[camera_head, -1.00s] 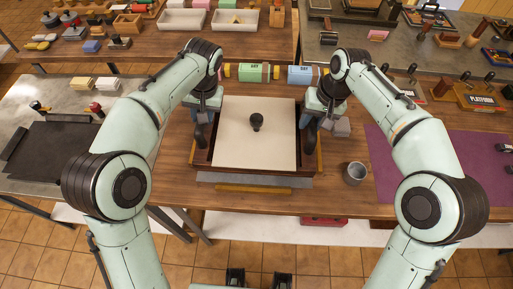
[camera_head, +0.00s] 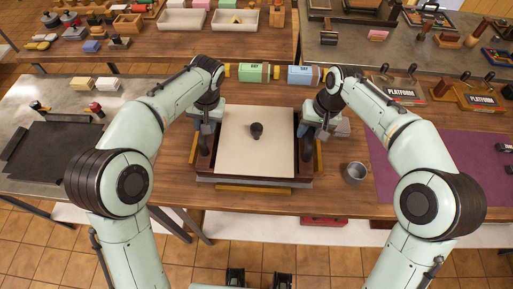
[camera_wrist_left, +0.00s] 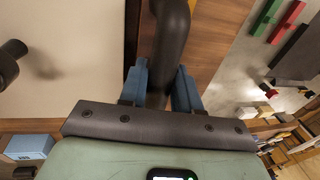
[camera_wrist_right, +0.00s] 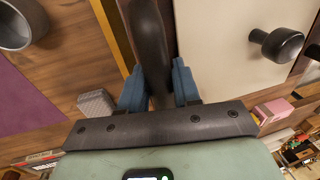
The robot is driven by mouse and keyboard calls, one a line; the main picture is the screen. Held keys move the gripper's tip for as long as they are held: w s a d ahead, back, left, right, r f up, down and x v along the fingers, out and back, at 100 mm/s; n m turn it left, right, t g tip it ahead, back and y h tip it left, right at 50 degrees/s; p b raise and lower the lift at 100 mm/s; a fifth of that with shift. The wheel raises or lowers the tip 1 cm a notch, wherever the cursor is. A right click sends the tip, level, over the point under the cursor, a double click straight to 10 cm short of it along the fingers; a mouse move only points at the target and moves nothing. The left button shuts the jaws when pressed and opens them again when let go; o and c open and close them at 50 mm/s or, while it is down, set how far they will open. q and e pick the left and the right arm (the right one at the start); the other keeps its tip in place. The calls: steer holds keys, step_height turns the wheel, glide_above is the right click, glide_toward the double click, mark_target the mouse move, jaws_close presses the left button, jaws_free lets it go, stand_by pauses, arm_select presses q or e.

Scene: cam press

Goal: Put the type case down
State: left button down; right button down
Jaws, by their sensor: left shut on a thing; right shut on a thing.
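The type case (camera_head: 234,160) is a flat wooden tray with a pale top panel and a dark knob (camera_head: 256,131) standing on it. It sits low at the middle of the wooden table; whether it touches the tabletop is hard to tell. My left gripper (camera_head: 207,138) is shut on the dark handle at its left side, which also shows between the fingers in the left wrist view (camera_wrist_left: 166,60). My right gripper (camera_head: 308,136) is shut on the matching right handle, seen in the right wrist view (camera_wrist_right: 150,50). The case looks level.
A grey metal cup (camera_head: 355,172) stands right of the case beside a purple mat (camera_head: 410,165). Green (camera_head: 254,73) and blue (camera_head: 300,76) cans lie behind it. A yellowish strip (camera_head: 253,189) runs along the front. A grey table (camera_head: 70,100) is at the left.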

arm_select(q)
steer(key=shift+f, duration=0.2)
arm_select(e)
steer(key=shift+a+f, duration=0.1)
steer(key=shift+f, duration=0.05)
arm_select(q)
steer(key=c, duration=0.8)
jaws_free()
steer(key=shift+s+f, duration=0.1)
steer(key=shift+s, duration=0.05)
arm_select(e)
steer(key=c, duration=0.8)
jaws_free()
steer(key=shift+s+f, duration=0.15)
arm_select(q)
steer(key=v, duration=1.2)
arm_select(e)
steer(key=v, duration=1.2)
